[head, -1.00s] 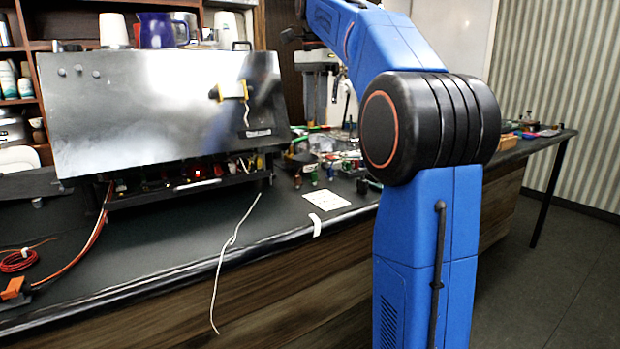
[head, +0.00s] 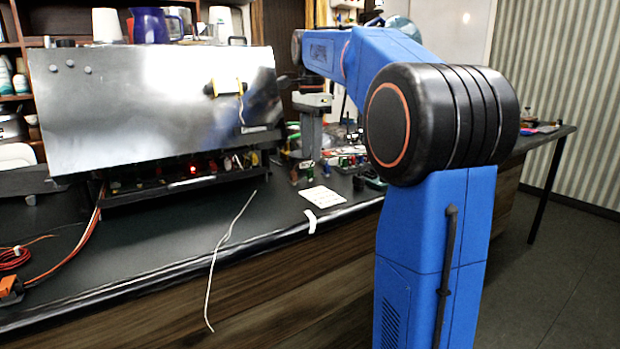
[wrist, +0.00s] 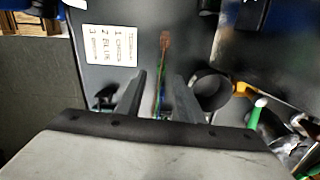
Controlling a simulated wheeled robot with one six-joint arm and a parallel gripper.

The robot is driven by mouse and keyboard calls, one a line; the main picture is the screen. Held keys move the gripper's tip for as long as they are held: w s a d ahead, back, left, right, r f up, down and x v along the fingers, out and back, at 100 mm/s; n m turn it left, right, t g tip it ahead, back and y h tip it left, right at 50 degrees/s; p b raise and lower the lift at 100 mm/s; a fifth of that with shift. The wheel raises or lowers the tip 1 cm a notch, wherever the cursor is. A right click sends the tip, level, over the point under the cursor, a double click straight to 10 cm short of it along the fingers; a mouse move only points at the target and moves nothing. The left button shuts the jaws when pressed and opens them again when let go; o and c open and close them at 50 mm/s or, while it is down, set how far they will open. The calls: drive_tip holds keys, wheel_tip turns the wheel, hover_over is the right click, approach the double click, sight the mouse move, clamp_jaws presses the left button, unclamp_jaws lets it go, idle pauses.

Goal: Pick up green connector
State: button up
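My gripper (wrist: 158,88) is open in the wrist view, its two dark fingers pointing down at the black counter. Between and beyond the fingers is a narrow strip with green and blue strands and a brown end (wrist: 165,42); nothing is clearly gripped. A green cylindrical piece (wrist: 255,114), possibly the green connector, lies to the right of the fingers, apart from them. In the head view, a small green piece (head: 310,174) stands on the counter near the white card, below my gripper. I cannot tell which green piece is the connector.
A white card with printed lines (wrist: 111,45) lies left of the fingers, also seen in the head view (head: 322,197). A dark round ring (wrist: 211,90) is close to the right finger. The metal brewer panel (head: 150,105) stands left of my arm. A white wire (head: 222,240) hangs over the counter edge.

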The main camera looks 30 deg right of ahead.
sight(310, 175)
drive_tip(key=shift+w+a+f, duration=0.1)
drive_tip(key=shift+f, duration=2.7)
clamp_jaws()
